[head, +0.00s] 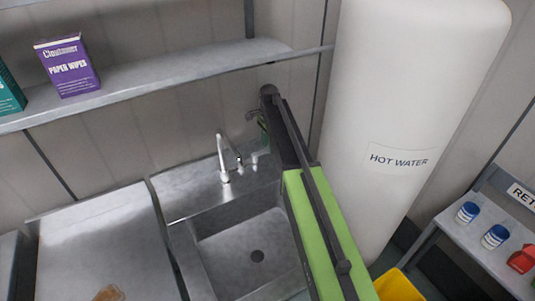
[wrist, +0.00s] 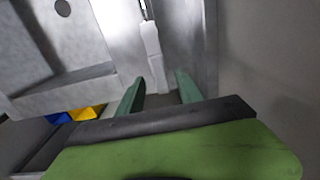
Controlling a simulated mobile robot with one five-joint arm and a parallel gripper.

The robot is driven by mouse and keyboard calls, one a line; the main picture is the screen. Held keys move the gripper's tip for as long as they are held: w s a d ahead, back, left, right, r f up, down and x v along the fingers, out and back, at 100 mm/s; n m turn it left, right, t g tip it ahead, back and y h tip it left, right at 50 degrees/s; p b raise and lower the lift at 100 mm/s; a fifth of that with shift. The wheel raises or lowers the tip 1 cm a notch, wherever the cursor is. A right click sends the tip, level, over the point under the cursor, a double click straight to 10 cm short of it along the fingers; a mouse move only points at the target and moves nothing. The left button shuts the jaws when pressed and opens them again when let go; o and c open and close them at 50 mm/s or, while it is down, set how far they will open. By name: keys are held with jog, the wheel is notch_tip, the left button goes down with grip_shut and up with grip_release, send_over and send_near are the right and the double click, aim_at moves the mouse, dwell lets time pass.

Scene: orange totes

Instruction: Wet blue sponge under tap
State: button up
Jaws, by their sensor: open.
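The tap (head: 224,158) is a pale curved spout at the back of a grey metal sink (head: 185,240). The basin looks empty around its dark drain. My gripper (wrist: 161,80) is open in the wrist view, its two green fingers apart with nothing seen between them. In the head view my green and black arm reaches over the right side of the sink, and its end is beside the wall, right of the tap. The gripper is mostly hidden there. I cannot make out a blue sponge. A small blue patch (wrist: 57,118) shows in the wrist view, too unclear to name.
A white hot water tank (head: 410,120) stands close to the right of my arm. A shelf (head: 150,85) with a purple wipes box (head: 68,66) runs above the sink. A metal counter (head: 95,240) lies left. A yellow container (head: 398,286) is at the lower right.

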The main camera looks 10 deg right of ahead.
jog(key=shift+f, duration=0.35)
grip_shut()
dwell(1.2)
